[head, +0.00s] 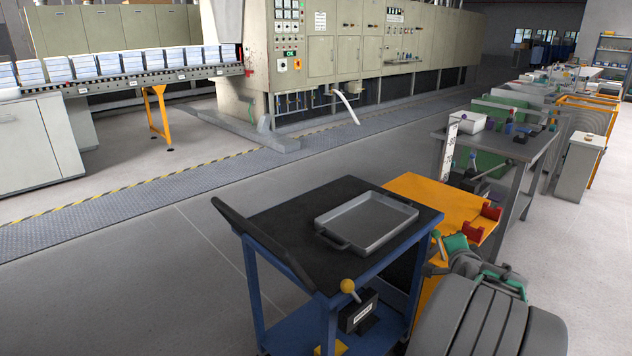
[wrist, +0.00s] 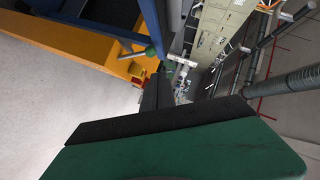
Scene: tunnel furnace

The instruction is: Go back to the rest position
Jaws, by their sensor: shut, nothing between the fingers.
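My gripper (wrist: 157,88) shows in the wrist view, with its green body filling the bottom and its dark fingers together, pointing up the picture. The fingers are shut and hold nothing. In the head view my grey and green arm is folded low at the bottom right, beside the orange bench (head: 425,190). I cannot make out the fingertips there. The orange bench also shows at the upper left of the wrist view (wrist: 85,45), apart from the fingers.
A blue cart (head: 262,300) with a black top carries an empty grey metal tray (head: 366,222). A yellow-knobbed lever (head: 348,287) is on its front right side. A grey workbench (head: 495,140) stands behind the orange bench. The floor on the left is clear up to the conveyor (head: 120,80).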

